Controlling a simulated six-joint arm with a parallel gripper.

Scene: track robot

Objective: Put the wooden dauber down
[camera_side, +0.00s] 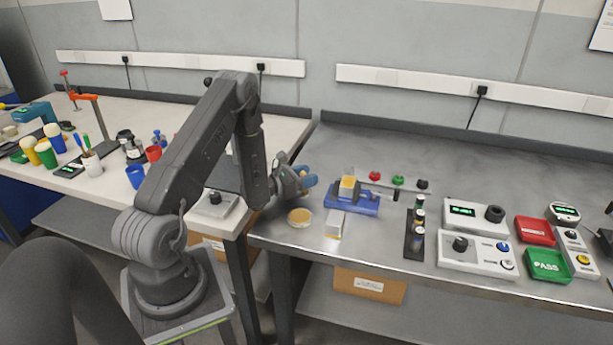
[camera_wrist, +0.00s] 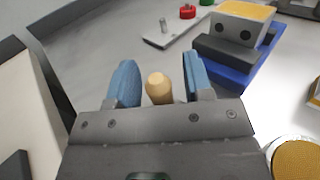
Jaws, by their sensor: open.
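The wooden dauber (camera_wrist: 159,88) is a pale, round-ended peg in the wrist view. It stands between the two blue fingers of my gripper (camera_wrist: 157,84), with a gap visible on each side. The fingers are open. The dauber's lower part is hidden behind the gripper body. In the side view my gripper (camera_side: 307,177) is low over the left part of the metal bench (camera_side: 290,240), left of the blue fixture (camera_side: 352,205). I cannot make out the dauber there.
A round dish with a tan pad (camera_side: 299,215) lies just in front of my gripper. The blue fixture holds a yellow-topped block (camera_side: 348,186). A grey block (camera_side: 335,224) and a dark bottle rack (camera_side: 415,235) stand nearby. Control boxes (camera_side: 475,255) fill the right side.

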